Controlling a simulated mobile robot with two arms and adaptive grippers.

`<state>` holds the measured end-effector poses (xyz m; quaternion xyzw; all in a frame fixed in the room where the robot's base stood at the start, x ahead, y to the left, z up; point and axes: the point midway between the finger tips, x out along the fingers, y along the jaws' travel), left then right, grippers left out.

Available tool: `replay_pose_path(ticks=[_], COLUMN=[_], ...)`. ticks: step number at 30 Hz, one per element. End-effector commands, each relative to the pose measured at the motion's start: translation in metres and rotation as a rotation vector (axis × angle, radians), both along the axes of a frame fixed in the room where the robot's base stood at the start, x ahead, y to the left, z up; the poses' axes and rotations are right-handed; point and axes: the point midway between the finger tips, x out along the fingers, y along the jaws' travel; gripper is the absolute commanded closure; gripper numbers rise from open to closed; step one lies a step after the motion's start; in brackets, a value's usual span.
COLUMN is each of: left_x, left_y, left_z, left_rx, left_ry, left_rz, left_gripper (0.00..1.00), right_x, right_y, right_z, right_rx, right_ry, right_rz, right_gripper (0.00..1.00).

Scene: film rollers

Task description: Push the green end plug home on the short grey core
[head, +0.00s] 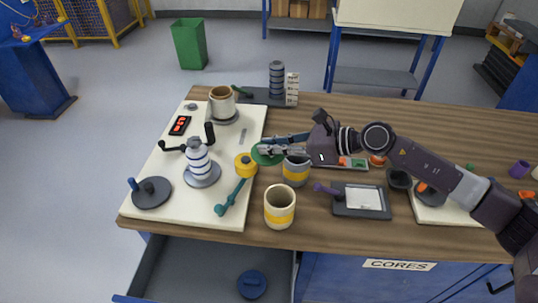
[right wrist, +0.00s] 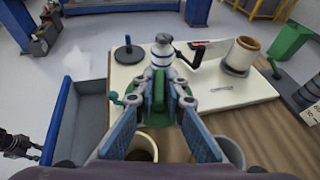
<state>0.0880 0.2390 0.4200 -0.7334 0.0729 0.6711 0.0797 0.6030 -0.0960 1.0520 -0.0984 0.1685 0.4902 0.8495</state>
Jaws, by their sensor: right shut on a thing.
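The green end plug (head: 262,156) is a round green disc. My right gripper (head: 268,149) is shut on it and holds it beside the grey core (head: 296,172), to its upper left. The core is short, open-topped and has a yellow band; it stands upright on the wood. The fingers partly hide the plug and the near forearm links pass above the core. In the right wrist view the green plug (right wrist: 147,108) shows behind the fingers (right wrist: 168,80). The dark part at that view's left edge, perhaps my left gripper (right wrist: 18,145), is too small to read.
A cream core (head: 280,208) stands just in front of the grey one. A yellow and teal tool (head: 232,197) lies to the left on the white board (head: 155,212). A striped roller (head: 198,160) stands on that board. A drawer (head: 215,265) is open below.

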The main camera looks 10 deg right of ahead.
Motion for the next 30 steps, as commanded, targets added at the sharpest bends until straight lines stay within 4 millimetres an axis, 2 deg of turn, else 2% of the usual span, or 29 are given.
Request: replay_pose_path(ticks=[1,3,6,9,12,20,30], left_x=[0.0,0.0,0.0,0.0,0.0,0.0,0.001], left_y=[0.0,0.0,0.0,-0.002,-0.005,-0.007,-0.006], left_z=[0.011,0.017,0.023,0.026,0.027,0.021,-0.006], left_rx=[0.0,0.0,-0.001,-0.002,-0.005,-0.008,-0.007], left_ry=[0.0,0.0,0.0,0.0,0.0,0.0,-0.003], left_rz=[0.0,0.001,0.001,0.002,0.003,0.002,0.001], left_gripper=[0.72,0.72,0.72,0.72,0.72,0.72,0.72], right_x=[0.019,0.04,0.062,0.076,0.084,0.087,0.087], right_y=[-0.017,-0.038,-0.066,-0.087,-0.1,-0.106,-0.105], right_z=[0.002,-0.004,-0.012,-0.018,-0.021,-0.03,-0.06], right_rx=[-0.006,-0.005,-0.004,-0.003,0.0,0.0,0.001], right_ry=[0.0,0.001,0.001,0.001,0.001,0.001,0.003], right_rz=[-0.046,-0.106,-0.179,-0.231,-0.262,-0.277,-0.275], right_gripper=[1.0,1.0,1.0,1.0,1.0,1.0,1.0])
